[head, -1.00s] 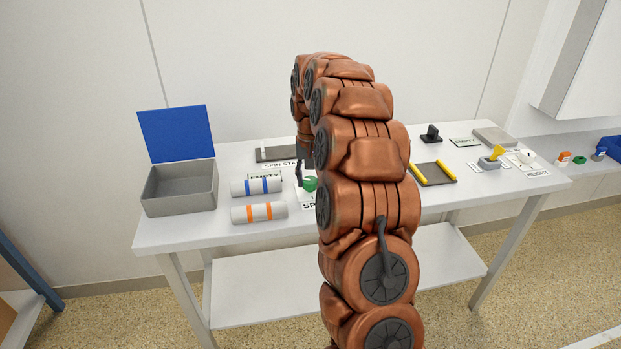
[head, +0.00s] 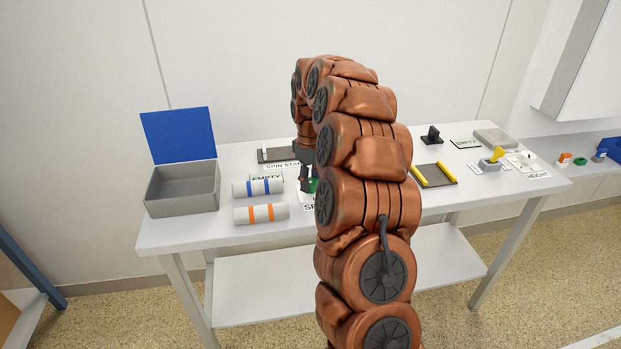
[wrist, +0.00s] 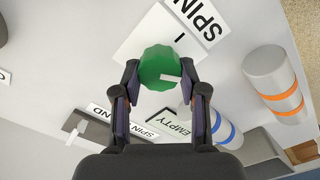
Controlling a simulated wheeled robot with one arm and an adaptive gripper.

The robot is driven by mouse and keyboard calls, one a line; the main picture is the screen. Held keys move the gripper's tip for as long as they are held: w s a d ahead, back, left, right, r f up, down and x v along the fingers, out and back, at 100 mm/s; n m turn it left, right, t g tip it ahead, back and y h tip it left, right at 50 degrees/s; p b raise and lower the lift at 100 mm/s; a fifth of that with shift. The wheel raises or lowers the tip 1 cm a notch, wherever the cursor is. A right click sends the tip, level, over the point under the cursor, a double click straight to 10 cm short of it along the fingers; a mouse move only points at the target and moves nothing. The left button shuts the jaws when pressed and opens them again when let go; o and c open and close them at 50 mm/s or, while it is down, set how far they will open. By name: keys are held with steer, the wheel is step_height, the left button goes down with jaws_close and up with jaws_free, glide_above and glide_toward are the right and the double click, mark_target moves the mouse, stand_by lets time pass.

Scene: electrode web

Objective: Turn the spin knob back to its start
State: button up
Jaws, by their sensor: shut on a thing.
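The spin knob is a green, ridged round knob with a white pointer mark, seen in the wrist view (wrist: 158,62). It sits on a white plate (wrist: 128,50) lettered "SPIN". In the head view only a small green part of the knob (head: 313,186) shows beside my gripper. My gripper (wrist: 160,70) is shut on the knob, with one dark finger on each side of it. The white pointer mark points to the right in the wrist view, towards the right finger. My arm hides part of the "SPIN" label in the head view.
Two white cylinders, one with blue bands (head: 258,187) and one with orange bands (head: 261,214), lie left of the knob. A grey box with a blue lid (head: 183,190) stands farther left. A dark tray with yellow edges (head: 433,175) lies to the right.

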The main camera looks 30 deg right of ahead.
steer(key=n+p, duration=0.1)
steer(key=n, duration=0.5)
steer(key=shift+a+r+n+p, duration=0.1)
steer(key=shift+n+p, duration=0.2)
steer(key=n+p, duration=0.1)
steer(key=n, duration=0.4)
steer(key=shift+s, duration=0.15)
steer(key=shift+n, duration=0.3)
steer(key=o, duration=1.1)
steer(key=shift+o, duration=0.2)
step_height(320, 180, up, 12)
stand_by(0.3)
